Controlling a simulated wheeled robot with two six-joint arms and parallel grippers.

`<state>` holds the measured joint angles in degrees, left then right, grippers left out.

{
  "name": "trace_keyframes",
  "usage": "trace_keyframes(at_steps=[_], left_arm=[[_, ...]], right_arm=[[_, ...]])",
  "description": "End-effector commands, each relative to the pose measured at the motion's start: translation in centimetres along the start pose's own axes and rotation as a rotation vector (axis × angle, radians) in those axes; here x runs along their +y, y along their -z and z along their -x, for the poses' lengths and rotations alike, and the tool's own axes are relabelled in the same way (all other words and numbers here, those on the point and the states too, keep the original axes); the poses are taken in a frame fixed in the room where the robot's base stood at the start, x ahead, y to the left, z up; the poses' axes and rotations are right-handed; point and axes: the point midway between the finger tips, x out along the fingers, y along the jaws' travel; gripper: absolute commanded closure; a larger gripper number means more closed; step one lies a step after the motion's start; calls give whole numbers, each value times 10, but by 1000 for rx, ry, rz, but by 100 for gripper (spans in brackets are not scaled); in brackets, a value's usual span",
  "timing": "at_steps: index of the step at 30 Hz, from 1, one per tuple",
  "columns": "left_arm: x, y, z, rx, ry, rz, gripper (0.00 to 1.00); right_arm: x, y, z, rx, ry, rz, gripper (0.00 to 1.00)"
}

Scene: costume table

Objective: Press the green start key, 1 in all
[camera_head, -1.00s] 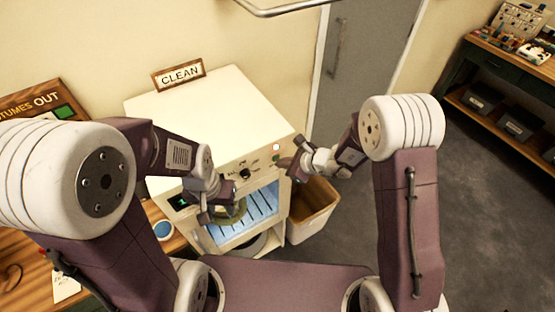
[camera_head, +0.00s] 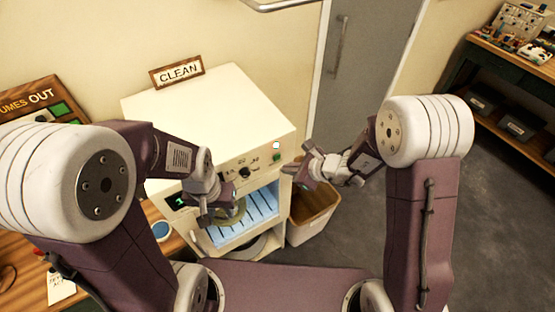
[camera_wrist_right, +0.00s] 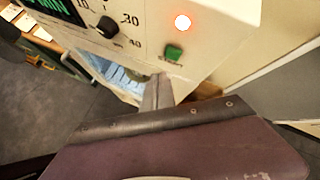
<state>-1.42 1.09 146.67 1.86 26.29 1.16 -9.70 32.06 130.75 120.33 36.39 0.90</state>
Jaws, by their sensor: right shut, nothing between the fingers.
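The green start key (camera_wrist_right: 173,52) sits on the cream machine's front panel, just below a lit red lamp (camera_wrist_right: 182,22). It is small at the panel's right end in the head view (camera_head: 276,158). My right gripper (camera_head: 301,172) is shut and empty, to the right of and slightly below the key. In the right wrist view its fingers (camera_wrist_right: 158,92) point at the panel below the key, apart from it. My left gripper (camera_head: 222,214) is at the machine's lit opening; whether its fingers are open is unclear.
The machine (camera_head: 215,115) has a black dial (camera_head: 244,172) and a green display (camera_head: 180,202). A wooden bin (camera_head: 312,214) stands at its right. A grey door (camera_head: 365,60) is at the back; the floor at right is clear.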

Motion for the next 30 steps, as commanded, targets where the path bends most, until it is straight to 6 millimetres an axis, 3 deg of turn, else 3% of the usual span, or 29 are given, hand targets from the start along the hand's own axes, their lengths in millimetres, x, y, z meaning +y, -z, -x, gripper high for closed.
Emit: trace_keyframes(at_steps=[12, 30], left_arm=[[0, -2, -17, 0, 0, 0, 64], [0, -2, -16, 0, 0, 0, 64]], right_arm=[[17, 18, 23, 1, 1, -1, 100], [17, 17, 23, 1, 0, 0, 100]])
